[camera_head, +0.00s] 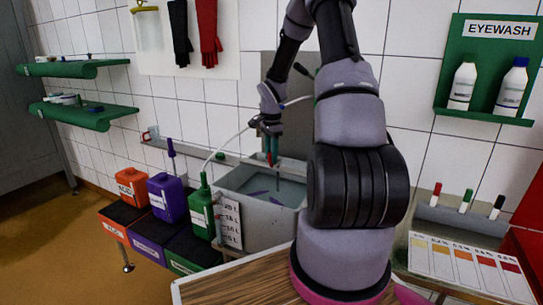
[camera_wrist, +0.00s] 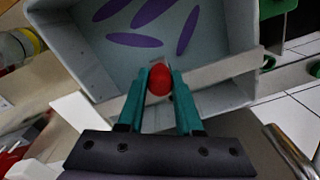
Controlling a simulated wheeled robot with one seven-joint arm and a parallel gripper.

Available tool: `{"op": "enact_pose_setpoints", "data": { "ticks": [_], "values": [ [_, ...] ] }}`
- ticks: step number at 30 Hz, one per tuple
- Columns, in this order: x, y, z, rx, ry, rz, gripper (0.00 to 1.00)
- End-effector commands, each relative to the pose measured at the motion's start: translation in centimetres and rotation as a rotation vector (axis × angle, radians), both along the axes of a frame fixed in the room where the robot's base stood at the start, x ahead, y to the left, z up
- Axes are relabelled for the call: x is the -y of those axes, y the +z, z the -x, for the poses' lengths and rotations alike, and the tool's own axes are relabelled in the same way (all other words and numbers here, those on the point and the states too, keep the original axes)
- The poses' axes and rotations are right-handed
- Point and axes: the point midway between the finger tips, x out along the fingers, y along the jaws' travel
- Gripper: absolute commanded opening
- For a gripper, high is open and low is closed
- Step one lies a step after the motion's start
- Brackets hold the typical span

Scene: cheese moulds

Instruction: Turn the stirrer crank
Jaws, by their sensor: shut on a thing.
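The stirrer crank shows as a red knob (camera_wrist: 160,79) in the wrist view. My gripper (camera_wrist: 159,82) has its two teal fingers shut on this knob, one on each side. In the head view my gripper (camera_head: 270,157) points down over the back part of a grey vat (camera_head: 267,232), with a bit of red between the fingers. A thin shaft goes down into the grey-blue liquid, where purple paddle-like shapes (camera_wrist: 134,40) show. The rest of the crank is mostly hidden by my fingers.
Orange (camera_head: 131,187), purple (camera_head: 167,197) and green (camera_head: 201,212) canisters stand left of the vat. A white hose arches from the green one towards my arm. A wooden board (camera_head: 237,284) lies in front. An eyewash shelf (camera_head: 484,116) hangs at right.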

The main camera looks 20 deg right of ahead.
Motion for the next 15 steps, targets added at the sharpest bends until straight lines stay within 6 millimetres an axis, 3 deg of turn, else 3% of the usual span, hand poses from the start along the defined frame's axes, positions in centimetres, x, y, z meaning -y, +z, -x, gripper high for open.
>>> {"op": "enact_pose_setpoints", "data": {
  "ticks": [8, 15],
  "values": [
    [-0.3, 0.1, -0.6, 0.002, -0.087, 0.002, 0.00],
    [-0.9, 0.1, -1.6, 0.003, -0.271, 0.003, 0.00]
  ]
}}
